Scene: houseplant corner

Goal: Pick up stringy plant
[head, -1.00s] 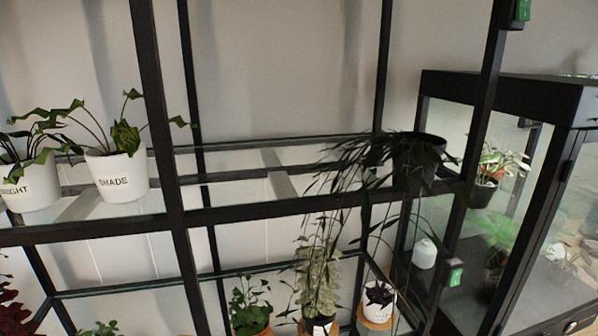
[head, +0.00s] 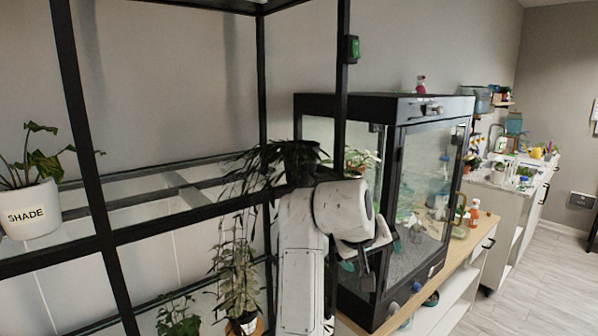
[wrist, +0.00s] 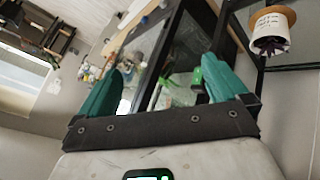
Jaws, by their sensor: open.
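The stringy plant (head: 262,168) trails long thin dark leaves from a dark pot (head: 300,160) on the upper glass shelf, at the right end of the black frame, in the head view. My arm stands in front of the pot's lower right part and hides some of it. My gripper (head: 364,274) is to the right of and below the plant, in front of the glass cabinet. In the wrist view my gripper (wrist: 152,92) shows two teal fingers spread wide apart with nothing between them. The stringy plant is not clearly seen in the wrist view.
A black-framed glass cabinet (head: 385,104) stands close right of the shelf. A black shelf post (head: 342,70) rises beside the plant. A white SHADE pot (head: 30,210) sits at the left. Floor is clear at far right.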

